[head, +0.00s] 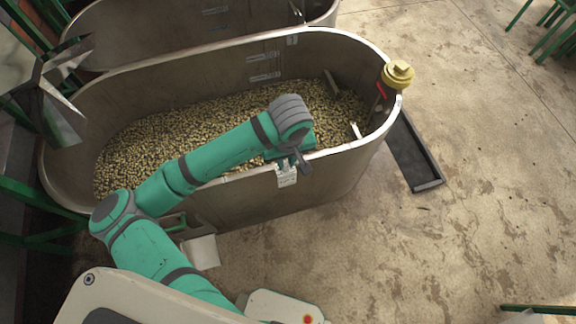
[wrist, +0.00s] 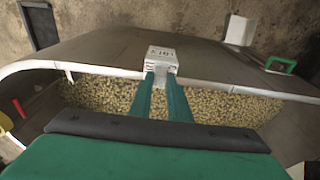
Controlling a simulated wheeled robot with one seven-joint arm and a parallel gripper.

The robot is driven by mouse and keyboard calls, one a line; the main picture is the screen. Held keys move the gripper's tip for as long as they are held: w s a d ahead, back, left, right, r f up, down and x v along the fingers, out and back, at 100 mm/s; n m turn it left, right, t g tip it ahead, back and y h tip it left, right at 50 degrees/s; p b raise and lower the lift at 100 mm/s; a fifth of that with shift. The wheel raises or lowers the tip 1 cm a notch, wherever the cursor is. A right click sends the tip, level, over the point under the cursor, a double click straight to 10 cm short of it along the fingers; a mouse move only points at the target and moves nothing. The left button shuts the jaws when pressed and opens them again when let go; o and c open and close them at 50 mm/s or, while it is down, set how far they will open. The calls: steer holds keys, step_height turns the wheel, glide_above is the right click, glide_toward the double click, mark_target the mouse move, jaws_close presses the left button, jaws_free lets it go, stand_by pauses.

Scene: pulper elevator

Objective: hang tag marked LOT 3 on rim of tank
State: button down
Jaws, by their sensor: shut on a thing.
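The white tag (head: 287,174) is at the near rim of the bean-filled tank (head: 240,202), against its outer side. In the wrist view the tag (wrist: 162,56) shows printing that looks like LOT, with the number hard to read, and it sits right at the tank's rim (wrist: 215,86). My gripper (head: 300,160) is over the near rim; in the wrist view its two green fingers (wrist: 163,78) are shut on the tag's upper part. Whether the tag's hook is seated over the rim is hidden by the fingers.
A yellow valve fitting (head: 397,74) with a red handle stands at the tank's right end. A dark drain channel (head: 412,152) lies on the floor beside it. A second tank (head: 190,28) stands behind. The floor at right is mostly clear.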

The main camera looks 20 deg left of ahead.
steer(key=shift+w+a+f, duration=0.4)
steer(key=shift+w+f, duration=0.2)
steer(key=shift+f, duration=0.05)
steer(key=shift+w+a+f, duration=0.35)
steer(key=shift+w+f, duration=0.2)
steer(key=shift+f, duration=0.1)
steer(key=shift+w+a+f, duration=0.4)
steer(key=shift+w+f, duration=0.2)
steer(key=shift+f, duration=0.05)
steer(key=shift+w, duration=0.1)
steer(key=c, duration=1.6)
jaws_free()
steer(key=shift+s, duration=0.2)
steer(key=shift+r, duration=0.15)
steer(key=r, duration=0.7)
steer(key=s+r, duration=0.1)
steer(key=r, duration=0.2)
steer(key=shift+d+r, duration=0.25)
steer(key=shift+d, duration=0.15)
